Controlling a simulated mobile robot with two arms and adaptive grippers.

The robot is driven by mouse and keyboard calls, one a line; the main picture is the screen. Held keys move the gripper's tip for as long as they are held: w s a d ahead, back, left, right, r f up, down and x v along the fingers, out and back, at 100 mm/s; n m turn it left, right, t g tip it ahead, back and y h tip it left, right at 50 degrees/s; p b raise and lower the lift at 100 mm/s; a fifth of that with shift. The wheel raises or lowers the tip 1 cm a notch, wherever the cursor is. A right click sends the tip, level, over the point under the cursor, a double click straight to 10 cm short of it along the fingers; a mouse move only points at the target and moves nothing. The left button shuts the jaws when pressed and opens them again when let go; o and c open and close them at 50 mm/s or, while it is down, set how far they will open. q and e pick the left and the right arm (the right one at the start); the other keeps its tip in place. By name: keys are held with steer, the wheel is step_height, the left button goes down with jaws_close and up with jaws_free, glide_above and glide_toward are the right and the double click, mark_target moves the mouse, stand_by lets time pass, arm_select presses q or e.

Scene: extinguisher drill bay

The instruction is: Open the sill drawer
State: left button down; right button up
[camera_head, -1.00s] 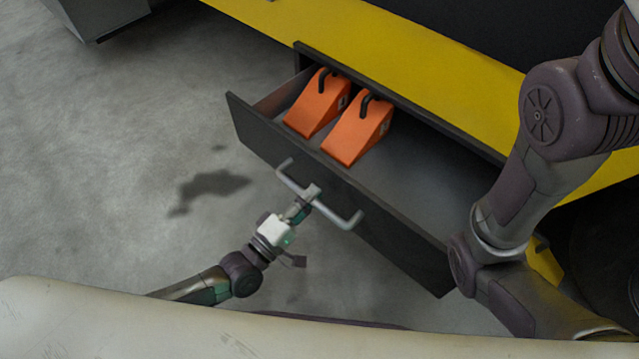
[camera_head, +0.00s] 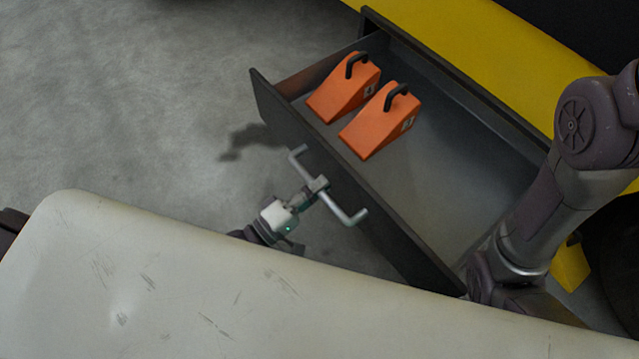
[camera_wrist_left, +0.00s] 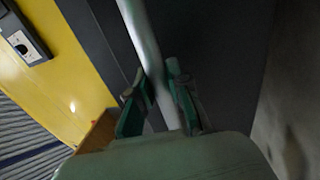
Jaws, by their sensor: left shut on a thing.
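The sill drawer (camera_head: 335,187) is dark grey and stands well out from the yellow sill, with its inside open to view. Its silver bar handle (camera_head: 337,205) is on the front panel. My left gripper (camera_head: 318,187) is shut on the middle of this handle. In the left wrist view the handle (camera_wrist_left: 146,45) runs between the two green-padded fingers of the left gripper (camera_wrist_left: 160,105). My right arm shows at the right of the head view, but its gripper is not in view.
Two orange wheel chocks with black handles, a left one (camera_head: 339,94) and a right one (camera_head: 372,127), lie in the drawer. The yellow sill (camera_head: 470,35) runs behind it. Grey floor (camera_head: 130,90) to the left is clear.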

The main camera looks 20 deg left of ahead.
arm_select(q)
steer(key=c, duration=1.1)
jaws_free()
